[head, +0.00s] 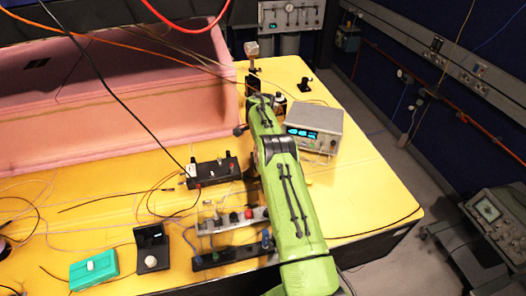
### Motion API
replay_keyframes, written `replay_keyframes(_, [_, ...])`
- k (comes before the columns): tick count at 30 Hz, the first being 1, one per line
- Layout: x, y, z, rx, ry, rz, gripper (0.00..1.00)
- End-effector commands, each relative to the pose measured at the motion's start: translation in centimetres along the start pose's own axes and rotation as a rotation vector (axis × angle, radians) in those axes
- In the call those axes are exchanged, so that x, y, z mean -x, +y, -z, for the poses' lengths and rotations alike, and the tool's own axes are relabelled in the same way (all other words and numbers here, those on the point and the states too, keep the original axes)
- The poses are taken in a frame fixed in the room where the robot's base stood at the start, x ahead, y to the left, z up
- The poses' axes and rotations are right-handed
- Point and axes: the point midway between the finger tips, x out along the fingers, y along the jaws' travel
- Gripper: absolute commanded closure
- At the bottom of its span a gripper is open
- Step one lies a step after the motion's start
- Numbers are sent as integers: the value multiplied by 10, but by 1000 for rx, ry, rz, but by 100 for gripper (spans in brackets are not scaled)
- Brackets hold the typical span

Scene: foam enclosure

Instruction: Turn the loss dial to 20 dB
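I cannot make out a dial marked for loss or any dB scale in the head view. Small units with knob-like parts stand on the yellow table: a black box (213,173) with cables left of my arm, a teal box (93,268) with a white top piece, and an open black case (152,247) with a white round piece. A grey instrument (314,130) with a lit blue display stands right of my arm. My green arm reaches from the bottom edge toward the table's far side. My gripper is hidden behind the arm, so its fingers and anything near them do not show.
A pink foam enclosure (110,100) fills the back left. Two strips with coloured plugs, one pale (232,221) and one dark (232,256), lie beside my arm. Loose cables cover the table's left. The yellow table (370,195) is mostly clear at right.

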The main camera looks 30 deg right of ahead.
Motion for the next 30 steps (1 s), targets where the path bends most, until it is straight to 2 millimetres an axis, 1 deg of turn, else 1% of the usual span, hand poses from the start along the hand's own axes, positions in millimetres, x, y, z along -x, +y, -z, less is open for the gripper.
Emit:
replay_keyframes(14, [1, -1, 1, -11, 2, 5, 100])
replay_keyframes(15, [1, -1, 1, -11, 2, 5, 65])
replay_keyframes(19, [1, -1, 0, -11, 1, 3, 46])
replay_keyframes(27, [1, 0, 0, -10, 1, 2, 46])
replay_keyframes(29, [6, -1, 0, -10, 1, 3, 46])
replay_keyframes(30, [12, -1, 0, -9, 2, 4, 46])
